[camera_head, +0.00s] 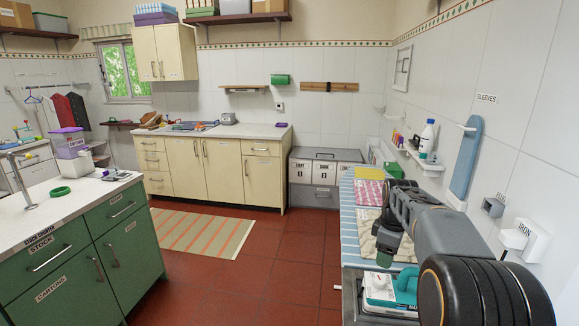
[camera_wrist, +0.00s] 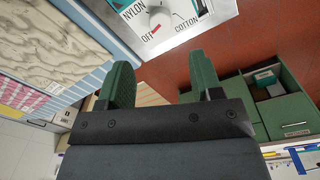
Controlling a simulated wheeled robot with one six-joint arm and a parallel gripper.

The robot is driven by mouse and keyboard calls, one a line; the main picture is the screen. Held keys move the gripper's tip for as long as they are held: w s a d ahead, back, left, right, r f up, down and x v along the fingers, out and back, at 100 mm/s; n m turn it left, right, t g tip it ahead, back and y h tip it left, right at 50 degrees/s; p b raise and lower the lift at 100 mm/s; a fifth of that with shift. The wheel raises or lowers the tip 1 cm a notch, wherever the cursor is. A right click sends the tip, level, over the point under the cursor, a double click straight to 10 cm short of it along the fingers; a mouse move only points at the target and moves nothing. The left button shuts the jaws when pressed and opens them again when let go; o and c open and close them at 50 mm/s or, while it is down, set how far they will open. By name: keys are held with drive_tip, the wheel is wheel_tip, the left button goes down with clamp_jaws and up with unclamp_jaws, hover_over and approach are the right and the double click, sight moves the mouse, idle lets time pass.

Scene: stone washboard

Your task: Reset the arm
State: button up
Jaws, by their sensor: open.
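My gripper (camera_head: 385,256) hangs at the end of my arm over the near end of the blue-striped board at the right. In the wrist view its two green fingers (camera_wrist: 160,82) stand apart with nothing between them. Beyond the fingertips, the wrist view shows a light panel (camera_wrist: 165,22) with a dial marked NYLON, OFF and COTTON. In the head view, a white item with a teal part (camera_head: 406,282) lies just below the gripper, partly hidden by my arm.
The striped board (camera_head: 349,230) carries a pink checked cloth (camera_head: 369,193) and a beige patterned cloth (camera_head: 366,222). On the right wall are a blue sleeve board (camera_head: 466,160) and a holder marked IRON (camera_head: 526,240). A green cabinet (camera_head: 80,250) stands left. Red floor (camera_head: 280,262) is clear between.

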drive_tip(key=s+a+f+m+t+p, duration=0.1)
drive_tip(key=s+a+m, duration=0.4)
drive_tip(key=s, duration=0.6)
drive_tip(key=s+a+m+t+p, duration=0.1)
drive_tip(key=s+a+m, duration=0.4)
drive_tip(key=s, duration=0.5)
drive_tip(key=shift+s+a+f+m+t, duration=0.3)
drive_tip(key=shift+s+f+m+t, duration=0.1)
drive_tip(key=shift+m+t, duration=0.15)
